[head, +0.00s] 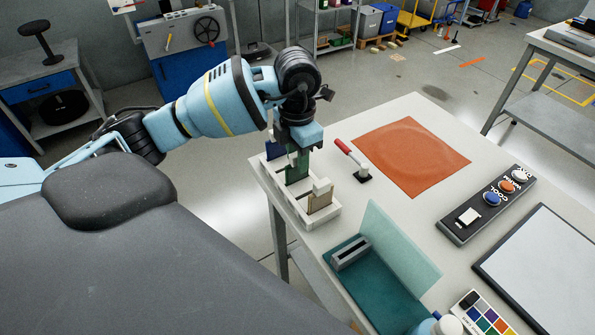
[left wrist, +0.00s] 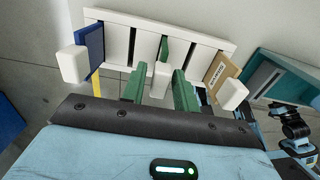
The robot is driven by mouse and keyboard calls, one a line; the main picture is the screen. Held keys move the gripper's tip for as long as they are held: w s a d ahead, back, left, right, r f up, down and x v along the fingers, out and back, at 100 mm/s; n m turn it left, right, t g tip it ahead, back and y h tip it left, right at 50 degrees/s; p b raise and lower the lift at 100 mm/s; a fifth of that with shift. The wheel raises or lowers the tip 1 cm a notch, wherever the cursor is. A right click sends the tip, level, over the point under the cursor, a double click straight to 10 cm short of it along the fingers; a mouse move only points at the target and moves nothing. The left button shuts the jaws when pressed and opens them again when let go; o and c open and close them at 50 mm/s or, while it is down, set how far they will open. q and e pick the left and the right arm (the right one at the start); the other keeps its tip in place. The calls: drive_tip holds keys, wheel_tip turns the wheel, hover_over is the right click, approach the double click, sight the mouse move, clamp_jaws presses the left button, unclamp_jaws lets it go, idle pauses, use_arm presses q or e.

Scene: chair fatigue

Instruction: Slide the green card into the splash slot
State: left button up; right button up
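The green card (left wrist: 164,48) stands upright in the middle of a white rack (head: 333,214) at the table's left corner; it also shows in the head view (head: 295,176). A white tab (left wrist: 161,72) is at its near end. My left gripper (left wrist: 160,90) is above the rack, its fingers apart on either side of this tab. In the head view my left gripper (head: 298,150) partly hides the card. The likely splash slot is a grey slotted block (head: 351,253) on a teal tray (head: 375,295). My right gripper is too unclear at the left wrist view's right edge.
A blue card (left wrist: 91,47) and a tan card (left wrist: 220,72) stand in the same rack on either side. A translucent panel (head: 395,250) rises beside the tray. A button panel (head: 487,205) lies right.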

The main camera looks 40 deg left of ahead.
use_arm(q)
drive_tip(key=c, duration=0.5)
clamp_jaws()
use_arm(e)
drive_tip(key=shift+s+d+f, duration=0.1)
drive_tip(key=shift+s+f, duration=0.1)
use_arm(q)
drive_tip(key=shift+r, duration=0.2)
use_arm(e)
drive_tip(key=shift+r, duration=0.1)
